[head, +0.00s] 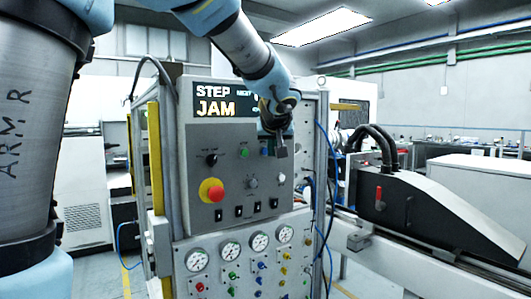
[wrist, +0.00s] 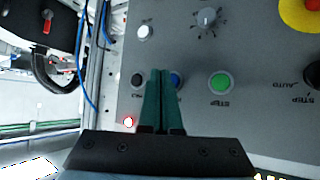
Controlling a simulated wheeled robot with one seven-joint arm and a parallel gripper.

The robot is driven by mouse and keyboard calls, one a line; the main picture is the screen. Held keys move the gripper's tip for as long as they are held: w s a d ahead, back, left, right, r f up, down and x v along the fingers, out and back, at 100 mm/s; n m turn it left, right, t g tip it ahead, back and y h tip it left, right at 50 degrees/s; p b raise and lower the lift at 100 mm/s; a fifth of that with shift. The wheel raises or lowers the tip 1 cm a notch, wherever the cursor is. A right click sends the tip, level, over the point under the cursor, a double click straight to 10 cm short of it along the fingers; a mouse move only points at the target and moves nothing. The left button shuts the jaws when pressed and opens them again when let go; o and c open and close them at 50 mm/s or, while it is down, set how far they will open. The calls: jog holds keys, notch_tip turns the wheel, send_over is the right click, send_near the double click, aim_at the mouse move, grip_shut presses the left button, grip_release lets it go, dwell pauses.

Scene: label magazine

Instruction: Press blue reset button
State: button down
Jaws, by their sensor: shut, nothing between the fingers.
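The blue button (wrist: 177,80) is on the grey control panel (wrist: 262,120). In the wrist view it is partly hidden behind my gripper's right finger. My gripper (wrist: 161,73) is shut and empty, with its green fingertips over the panel between the blue button and a black button (wrist: 137,80). I cannot tell whether the tips touch the panel.
A green button (wrist: 220,83) is right of the blue one, and a knob (wrist: 207,17) is above it. A red emergency stop (head: 211,190) sits lower left on the panel in the head view. The display (head: 218,100) reads "STEP JAM". Blue cables (head: 321,165) hang at the panel's right side.

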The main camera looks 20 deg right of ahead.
jog(key=shift+w+a, duration=0.1)
jog(key=shift+w, duration=0.35)
jog(key=shift+w+a+b, duration=0.1)
jog(key=shift+w+b, duration=0.2)
jog(key=shift+w, duration=0.05)
dwell(0.9)
jog(key=shift+s+b, duration=0.75)
jog(key=shift+b, duration=0.15)
jog(key=shift+s+d, duration=0.1)
jog(key=shift+d, duration=0.1)
